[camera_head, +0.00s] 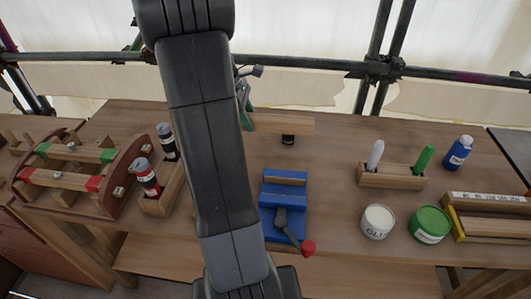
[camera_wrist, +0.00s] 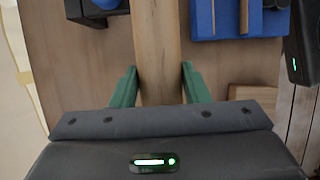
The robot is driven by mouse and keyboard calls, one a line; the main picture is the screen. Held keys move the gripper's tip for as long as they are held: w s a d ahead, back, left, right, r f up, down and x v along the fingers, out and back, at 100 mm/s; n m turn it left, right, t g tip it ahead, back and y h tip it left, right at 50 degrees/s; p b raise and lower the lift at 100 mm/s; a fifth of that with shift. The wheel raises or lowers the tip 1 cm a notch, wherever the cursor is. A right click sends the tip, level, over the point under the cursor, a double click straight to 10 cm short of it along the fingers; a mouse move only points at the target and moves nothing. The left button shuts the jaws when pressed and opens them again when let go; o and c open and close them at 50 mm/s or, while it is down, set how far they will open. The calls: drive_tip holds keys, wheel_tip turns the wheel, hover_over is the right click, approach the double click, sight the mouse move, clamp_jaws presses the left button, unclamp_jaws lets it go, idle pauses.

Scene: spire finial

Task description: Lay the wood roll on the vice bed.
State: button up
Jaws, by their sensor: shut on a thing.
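The wood roll (camera_wrist: 158,40) is a light brown bar between the two green fingers of my gripper (camera_wrist: 158,85), which is shut on it. In the head view the roll (camera_head: 284,124) sticks out to the right from behind my arm, toward the back of the bench. One green finger shows there beside my arm; the rest of the gripper is hidden. The blue vice (camera_head: 285,178) stands on the bench nearer the front, apart from the roll, with a dark handle and red knob. Part of the vice (camera_wrist: 262,22) shows at the wrist view's upper right.
A small black object (camera_head: 288,140) shows just below the roll. A rack (camera_head: 390,181) with white and green sticks, a glue tin (camera_head: 377,222), a green tin (camera_head: 430,224) and a blue bottle (camera_head: 457,152) stand right. A bottle box (camera_head: 163,200) stands left of my arm.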

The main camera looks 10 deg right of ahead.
sight(256, 165)
wheel_tip(256, 165, down, 16)
idle(0.4)
drive_tip(key=shift+f, duration=0.15)
drive_tip(key=o, duration=1.1)
